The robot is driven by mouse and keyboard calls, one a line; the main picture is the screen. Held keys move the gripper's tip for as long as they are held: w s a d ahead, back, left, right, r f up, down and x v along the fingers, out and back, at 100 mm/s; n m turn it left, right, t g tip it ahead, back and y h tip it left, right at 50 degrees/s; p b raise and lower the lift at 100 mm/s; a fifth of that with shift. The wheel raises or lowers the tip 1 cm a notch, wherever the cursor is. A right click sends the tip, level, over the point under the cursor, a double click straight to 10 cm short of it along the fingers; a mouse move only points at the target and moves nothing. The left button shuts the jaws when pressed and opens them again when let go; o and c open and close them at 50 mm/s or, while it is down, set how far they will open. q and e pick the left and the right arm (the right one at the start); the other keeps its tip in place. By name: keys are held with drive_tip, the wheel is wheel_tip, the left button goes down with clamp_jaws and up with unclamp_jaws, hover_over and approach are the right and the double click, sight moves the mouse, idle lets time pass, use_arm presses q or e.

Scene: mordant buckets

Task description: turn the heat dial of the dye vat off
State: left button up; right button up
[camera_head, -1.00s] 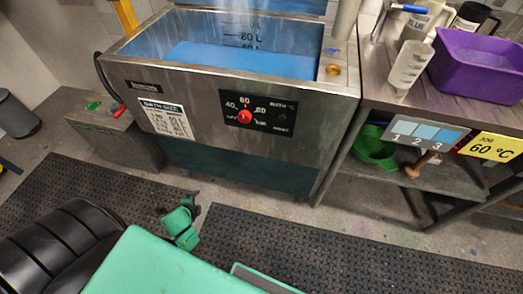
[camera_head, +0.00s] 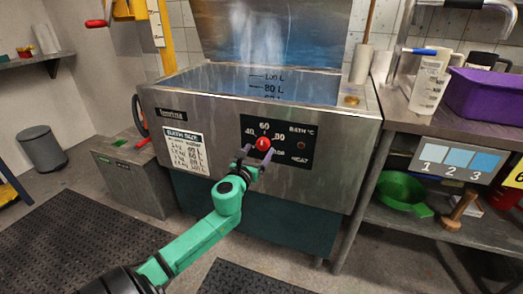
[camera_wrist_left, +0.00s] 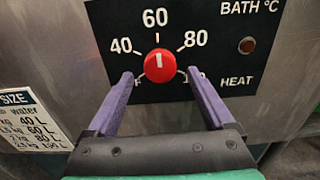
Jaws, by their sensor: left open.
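The dye vat (camera_head: 200,105) is a steel tank with a black dial panel on its front. The red heat dial (camera_head: 263,143) sits on that panel, and its white mark points straight up, at 60, in the left wrist view (camera_wrist_left: 159,66). My left gripper (camera_head: 258,155) is in front of the panel. Its purple fingers (camera_wrist_left: 160,82) are open, one to each side of the dial and slightly below it, apart from it in the picture. The fingertips hide part of the lower scale lettering. My right gripper is not in view.
A bath size chart (camera_head: 186,150) is left of the panel. A steel bench (camera_head: 400,113) on the right carries a jug (camera_head: 428,85) and a purple bin (camera_head: 487,97). A grey box (camera_head: 130,175) stands left of the vat. Dark mats (camera_head: 80,235) cover the floor in front.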

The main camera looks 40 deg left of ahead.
sight(262, 147)
use_arm(q)
drive_tip(key=shift+x, duration=1.55)
drive_tip(key=c, duration=1.3)
drive_tip(key=shift+c, duration=0.3)
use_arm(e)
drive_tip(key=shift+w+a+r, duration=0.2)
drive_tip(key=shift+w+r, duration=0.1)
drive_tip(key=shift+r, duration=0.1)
